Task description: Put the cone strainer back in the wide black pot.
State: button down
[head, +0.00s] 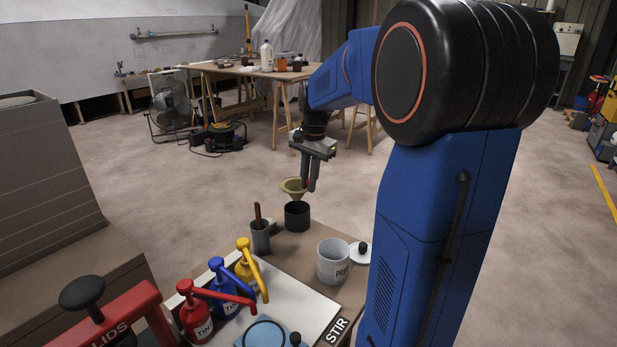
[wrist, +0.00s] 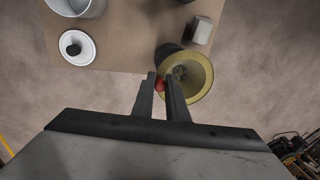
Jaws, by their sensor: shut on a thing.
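The cone strainer (head: 292,185) is yellowish, with a wide round mouth facing up and a narrow lower end. My gripper (head: 309,188) is shut on its edge, at a small red part, and holds it upright. It also shows in the wrist view (wrist: 194,88), right of my gripper's fingertips (wrist: 161,82). The wide black pot (head: 297,218) stands on the table's far corner, directly below the strainer in the head view. In the wrist view the strainer hides most of the pot (wrist: 165,54). I cannot tell whether the narrow end is inside the pot.
Red (head: 195,317), blue (head: 222,301) and yellow (head: 246,276) pump bottles stand nearer.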

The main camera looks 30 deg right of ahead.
jog(key=shift+f, duration=4)
jog(key=c, duration=1.2)
grip_release()
jog(key=shift+r, duration=0.1)
jog(key=shift+r, duration=3.4)
